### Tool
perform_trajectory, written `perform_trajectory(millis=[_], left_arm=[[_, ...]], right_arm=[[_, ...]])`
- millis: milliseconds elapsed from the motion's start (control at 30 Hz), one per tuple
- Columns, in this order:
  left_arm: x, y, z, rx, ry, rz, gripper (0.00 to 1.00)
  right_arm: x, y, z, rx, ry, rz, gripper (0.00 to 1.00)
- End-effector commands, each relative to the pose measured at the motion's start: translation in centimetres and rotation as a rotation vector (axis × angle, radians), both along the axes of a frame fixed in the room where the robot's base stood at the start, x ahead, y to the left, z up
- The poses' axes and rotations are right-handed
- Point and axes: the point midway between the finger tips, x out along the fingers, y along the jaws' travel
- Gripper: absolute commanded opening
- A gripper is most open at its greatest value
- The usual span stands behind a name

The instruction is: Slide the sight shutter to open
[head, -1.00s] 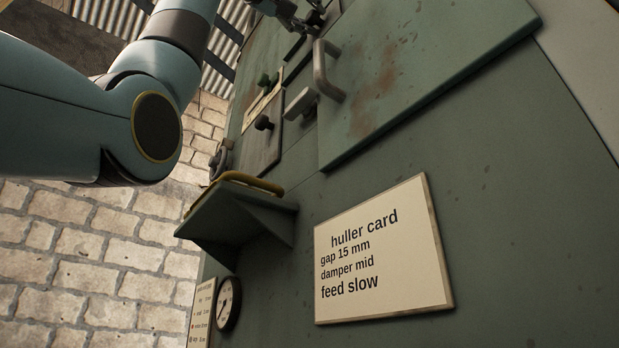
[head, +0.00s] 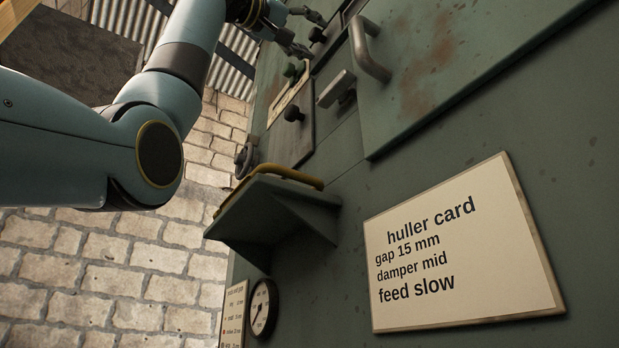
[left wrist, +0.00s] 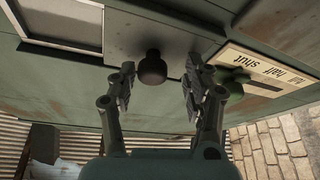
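The sight shutter looks to be the grey metal plate (left wrist: 195,28) with a round black knob (left wrist: 152,69) in the left wrist view. A pale framed pane (left wrist: 65,18) lies beside the plate on the left. My left gripper (left wrist: 157,82) is open, with one finger on each side of the knob and visible gaps to it. In the head view the left gripper (head: 313,35) is at the top, with the black knob (head: 318,34) between its fingers. My right gripper is in neither view.
A green knob (left wrist: 231,88) on a slotted plate marked "half" and "shut" sits close to the right finger. In the head view, a door handle (head: 368,52), a latch (head: 337,88), another black knob (head: 293,113) and a shelf with a yellow rail (head: 280,176) stick out.

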Motion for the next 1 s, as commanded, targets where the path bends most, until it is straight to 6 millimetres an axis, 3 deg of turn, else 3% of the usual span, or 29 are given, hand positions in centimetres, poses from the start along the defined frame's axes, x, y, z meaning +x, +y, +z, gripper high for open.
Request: perform_trajectory(millis=[267, 700, 1000], left_arm=[[-0.4, 0.3, -0.2, 0.0, -0.001, -0.002, 0.51], [-5.9, 6.5, -3.4, 0.0, -0.002, 0.002, 0.51], [-7.6, 8.2, -4.5, 0.0, 0.002, 0.0, 0.51]], right_arm=[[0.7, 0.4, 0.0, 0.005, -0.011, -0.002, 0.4], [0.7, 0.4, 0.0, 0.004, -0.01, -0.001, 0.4], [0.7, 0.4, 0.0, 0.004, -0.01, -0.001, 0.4]])
